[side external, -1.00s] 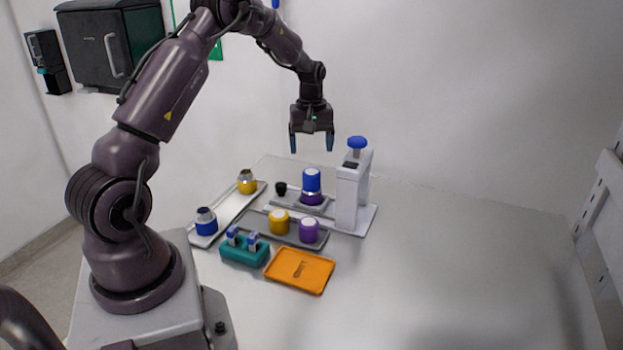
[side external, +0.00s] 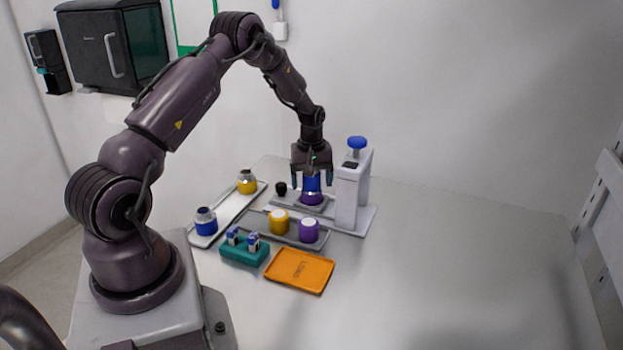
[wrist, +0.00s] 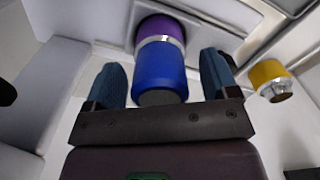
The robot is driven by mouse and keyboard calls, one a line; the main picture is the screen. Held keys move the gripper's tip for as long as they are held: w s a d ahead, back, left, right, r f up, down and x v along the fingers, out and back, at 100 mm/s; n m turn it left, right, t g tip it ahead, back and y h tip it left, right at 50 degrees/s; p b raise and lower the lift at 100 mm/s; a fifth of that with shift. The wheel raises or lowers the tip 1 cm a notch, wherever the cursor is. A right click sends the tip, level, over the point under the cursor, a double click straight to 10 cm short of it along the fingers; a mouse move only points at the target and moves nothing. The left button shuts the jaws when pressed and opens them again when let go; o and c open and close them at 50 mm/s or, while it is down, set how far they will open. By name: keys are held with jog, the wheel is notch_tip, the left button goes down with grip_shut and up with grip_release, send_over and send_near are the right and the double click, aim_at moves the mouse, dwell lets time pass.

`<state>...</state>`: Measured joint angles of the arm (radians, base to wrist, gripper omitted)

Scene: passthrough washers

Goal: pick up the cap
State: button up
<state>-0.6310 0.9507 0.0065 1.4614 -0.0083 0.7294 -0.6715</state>
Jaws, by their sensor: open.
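The blue cap (side external: 312,183) sits upright on a purple part (side external: 312,198) on the base of a white press-like stand. In the wrist view the blue cap (wrist: 160,72) shows a silver band between it and the purple part (wrist: 160,28). My gripper (side external: 311,184) is open and points down over the cap. In the wrist view its two blue fingers (wrist: 163,78) stand on either side of the cap, with a visible gap on each side. The upper part of the cap is partly hidden by my gripper in the side view.
The white stand (side external: 347,200) with a blue knob (side external: 357,142) rises close to the right of my gripper. A grey tray (side external: 257,228) holds a yellow and a purple piece. The right side is clear.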

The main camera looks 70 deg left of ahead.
jog(key=c, duration=1)
jog(key=shift+r, duration=0.1)
